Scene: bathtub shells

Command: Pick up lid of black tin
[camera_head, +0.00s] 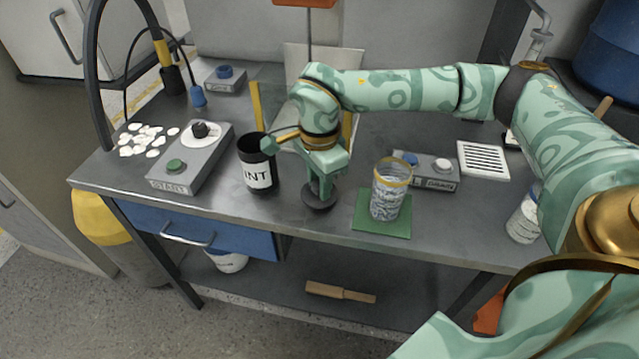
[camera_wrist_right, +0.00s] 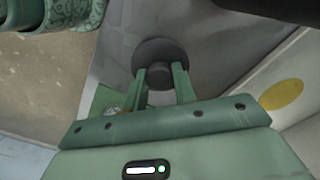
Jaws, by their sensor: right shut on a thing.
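The black tin (camera_head: 258,176) stands upright on the grey bench, its white label showing "INT", with its top open. Its lid (camera_head: 319,200) is a dark round disc with a knob, to the right of the tin. My right gripper (camera_head: 321,184) points down and is shut on the lid's knob. In the right wrist view the fingers (camera_wrist_right: 161,86) are on either side of the knob, with the lid's disc (camera_wrist_right: 162,53) beyond. I cannot tell whether the lid touches the bench. My left gripper is not in view.
A glass jar (camera_head: 391,191) with a yellow rim stands on a green mat (camera_head: 368,224) right of the lid. A grey START box (camera_head: 190,165) and white shells (camera_head: 140,139) lie left. A grey button box (camera_head: 437,172) and a white slotted tray (camera_head: 484,160) are right.

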